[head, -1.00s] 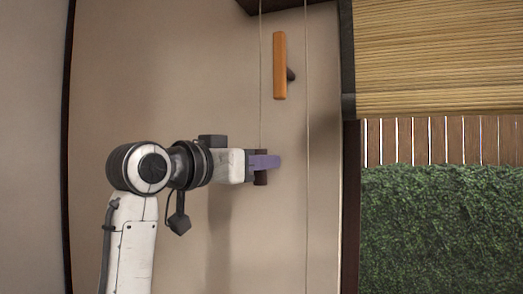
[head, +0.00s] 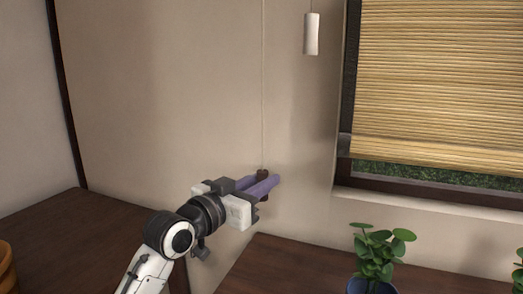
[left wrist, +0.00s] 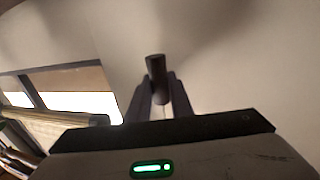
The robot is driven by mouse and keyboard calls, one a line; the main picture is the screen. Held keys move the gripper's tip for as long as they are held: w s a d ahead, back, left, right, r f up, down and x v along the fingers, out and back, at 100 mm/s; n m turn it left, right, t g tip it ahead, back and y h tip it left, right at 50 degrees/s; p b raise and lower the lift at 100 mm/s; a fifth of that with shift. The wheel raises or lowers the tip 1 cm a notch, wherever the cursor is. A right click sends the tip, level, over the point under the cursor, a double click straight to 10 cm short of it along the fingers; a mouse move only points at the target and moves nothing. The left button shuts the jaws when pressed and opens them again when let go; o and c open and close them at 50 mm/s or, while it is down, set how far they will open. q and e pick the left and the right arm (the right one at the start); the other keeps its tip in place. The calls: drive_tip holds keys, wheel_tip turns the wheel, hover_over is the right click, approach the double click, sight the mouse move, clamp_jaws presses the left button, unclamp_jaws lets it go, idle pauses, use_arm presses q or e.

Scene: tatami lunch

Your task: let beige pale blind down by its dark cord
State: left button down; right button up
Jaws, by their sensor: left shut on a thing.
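The beige pale blind (head: 435,85) hangs over most of the window in the head view, with a narrow strip of hedge showing below its bottom rail. My left gripper (head: 264,183) is low by the wall, left of the window, shut on the dark cord's dark brown pull (head: 263,173). A thin cord (head: 263,90) runs straight up from the pull, out of the picture. In the left wrist view, the dark cylindrical pull (left wrist: 155,66) sits between the fingertips of my left gripper (left wrist: 158,88). My right gripper is not in view.
A white pull (head: 311,34) hangs on another cord to the upper right. A potted green plant (head: 378,248) stands on the dark wooden surface below the window. A wooden tub (head: 6,265) shows at the far left. The wall around my gripper is clear.

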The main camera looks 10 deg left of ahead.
use_arm(q)
drive_tip(key=shift+f+b, duration=0.75)
drive_tip(key=shift+f, duration=3.25)
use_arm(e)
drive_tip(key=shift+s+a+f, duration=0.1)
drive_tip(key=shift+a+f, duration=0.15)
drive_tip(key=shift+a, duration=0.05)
use_arm(q)
drive_tip(key=shift+f, duration=0.1)
drive_tip(key=c, duration=1.6)
unclamp_jaws()
drive_tip(key=shift+s, duration=0.1)
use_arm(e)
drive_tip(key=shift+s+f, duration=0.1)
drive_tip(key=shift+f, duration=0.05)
use_arm(q)
drive_tip(key=p+v, duration=0.1)
drive_tip(key=v, duration=0.8)
drive_tip(key=shift+s+a, duration=0.1)
drive_tip(key=shift+s+a+p, duration=0.2)
drive_tip(key=shift+s+p, duration=0.1)
drive_tip(key=shift+s, duration=0.1)
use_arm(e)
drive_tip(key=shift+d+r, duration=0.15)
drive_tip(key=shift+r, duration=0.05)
